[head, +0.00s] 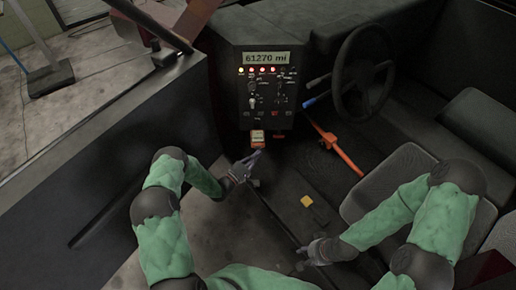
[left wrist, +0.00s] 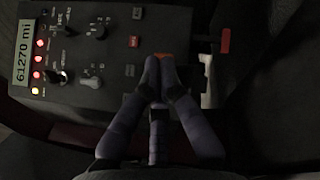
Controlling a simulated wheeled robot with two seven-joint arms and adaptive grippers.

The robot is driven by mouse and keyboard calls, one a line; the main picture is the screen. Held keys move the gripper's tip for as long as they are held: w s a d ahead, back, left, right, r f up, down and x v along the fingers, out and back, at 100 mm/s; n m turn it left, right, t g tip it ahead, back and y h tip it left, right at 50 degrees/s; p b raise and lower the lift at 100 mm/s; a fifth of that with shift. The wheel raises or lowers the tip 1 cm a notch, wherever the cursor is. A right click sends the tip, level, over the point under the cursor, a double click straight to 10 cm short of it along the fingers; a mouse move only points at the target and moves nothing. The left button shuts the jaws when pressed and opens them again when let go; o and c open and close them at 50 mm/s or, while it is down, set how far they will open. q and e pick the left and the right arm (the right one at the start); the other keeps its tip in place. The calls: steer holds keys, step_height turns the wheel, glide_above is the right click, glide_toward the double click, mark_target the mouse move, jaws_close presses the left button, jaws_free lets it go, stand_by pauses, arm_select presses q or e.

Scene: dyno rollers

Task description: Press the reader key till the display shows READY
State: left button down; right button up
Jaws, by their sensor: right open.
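The console display (head: 266,57) reads 61270 mi; the same reading shows sideways in the left wrist view (left wrist: 22,52). A small orange-and-pale device (head: 257,138), which looks like the reader, sits at the console's lower edge; its key is too small to make out. My left gripper (head: 257,155) is just below this device, fingers pointing up at it. In the left wrist view its fingertips (left wrist: 159,62) are together with nothing seen between them, and they hide part of what lies behind. I cannot tell whether they touch anything. My right gripper (head: 304,256) is open and empty, low down.
The dark console (head: 228,90) carries a row of lit lamps, knobs and buttons. A steering wheel (head: 365,70) and an orange lever (head: 335,145) are to the right. A yellow block (head: 307,201) lies on the dark surface between the arms. Seats fill the right side.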

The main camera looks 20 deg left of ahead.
arm_select(q)
steer(key=shift+w, duration=0.15)
steer(key=shift+w+a, duration=0.15)
steer(key=shift+w, duration=0.1)
steer(key=shift+w+a+b, duration=0.1)
steer(key=shift+w+b, duration=0.25)
steer(key=shift+b, duration=0.05)
stand_by(1.0)
steer(key=shift+s+d+p, duration=0.25)
steer(key=shift+s+p, duration=0.1)
steer(key=shift+s, duration=0.4)
steer(key=s+p, duration=0.1)
steer(key=s, duration=0.1)
steer(key=s+d+p, duration=0.1)
steer(key=s, duration=0.1)
steer(key=shift+s+d, duration=0.2)
steer(key=shift+s, duration=0.2)
stand_by(0.8)
